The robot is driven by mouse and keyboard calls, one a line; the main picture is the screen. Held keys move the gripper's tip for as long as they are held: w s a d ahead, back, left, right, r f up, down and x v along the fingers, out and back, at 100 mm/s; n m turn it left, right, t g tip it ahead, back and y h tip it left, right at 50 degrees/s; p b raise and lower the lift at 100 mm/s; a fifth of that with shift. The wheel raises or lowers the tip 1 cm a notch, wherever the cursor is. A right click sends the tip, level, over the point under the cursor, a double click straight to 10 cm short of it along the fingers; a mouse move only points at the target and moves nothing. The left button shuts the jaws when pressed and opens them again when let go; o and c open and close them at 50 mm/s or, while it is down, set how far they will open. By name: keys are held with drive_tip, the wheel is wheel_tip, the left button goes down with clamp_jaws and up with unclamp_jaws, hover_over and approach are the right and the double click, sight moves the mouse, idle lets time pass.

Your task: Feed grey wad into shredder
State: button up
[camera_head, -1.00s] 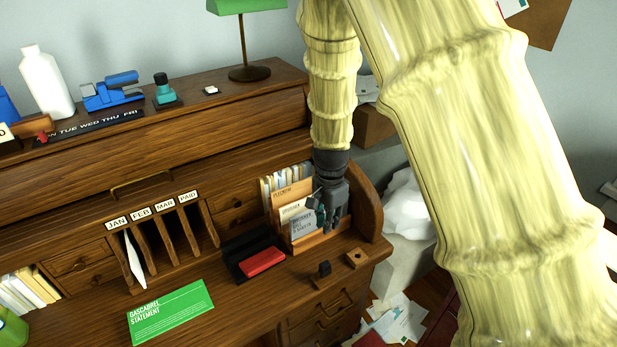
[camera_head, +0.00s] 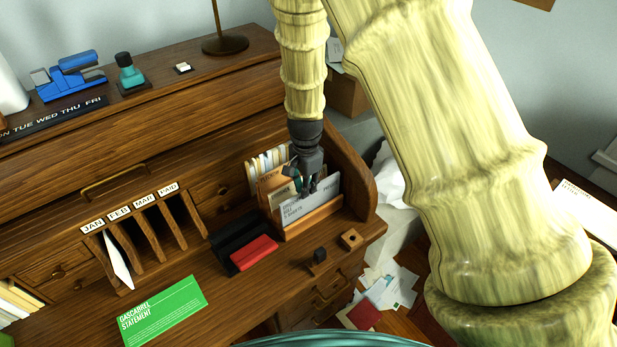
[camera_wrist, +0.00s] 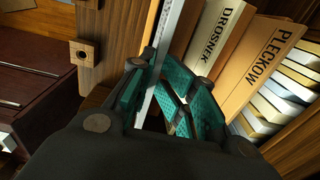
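The grey wad (camera_head: 322,194) looks like a flat grey stack with printed lettering, standing upright in the front of a wooden letter rack (camera_head: 310,222) on the desk. My gripper (camera_head: 307,187) points down at its top edge. In the wrist view, my gripper (camera_wrist: 165,88) has its teal-padded fingers apart, with the wad's thin pale edge (camera_wrist: 165,50) running between them, closer to the left finger. I cannot tell whether a finger touches it. The fingers hide part of the wad. I cannot make out a shredder in these views.
Brown folders (camera_wrist: 250,60) stand close behind the wad. A black holder with a red block (camera_head: 253,252), a small black block (camera_head: 319,256) and a wooden block (camera_head: 350,239) sit nearby. A green statement (camera_head: 162,310) lies on the desk. Papers (camera_head: 388,287) litter the floor.

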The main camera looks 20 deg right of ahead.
sight(309, 198)
drive_tip(key=shift+s+d+f+p, duration=0.1)
drive_tip(key=shift+s+f+p, duration=0.05)
drive_tip(key=shift+f, duration=0.85)
drive_tip(key=shift+s+d+f+p, duration=0.1)
drive_tip(key=shift+s+f+p, duration=0.1)
drive_tip(key=shift+f, duration=0.75)
drive_tip(key=shift+s+d+f+p, duration=0.1)
drive_tip(key=shift+f+p, duration=0.05)
drive_tip(key=shift+f, duration=0.85)
drive_tip(key=shift+o, duration=0.2)
clamp_jaws()
drive_tip(key=shift+w+r, duration=0.1)
drive_tip(key=shift+r, duration=0.1)
drive_tip(key=shift+r+p, duration=0.75)
drive_tip(key=shift+r, duration=0.05)
drive_tip(key=shift+r, duration=0.2)
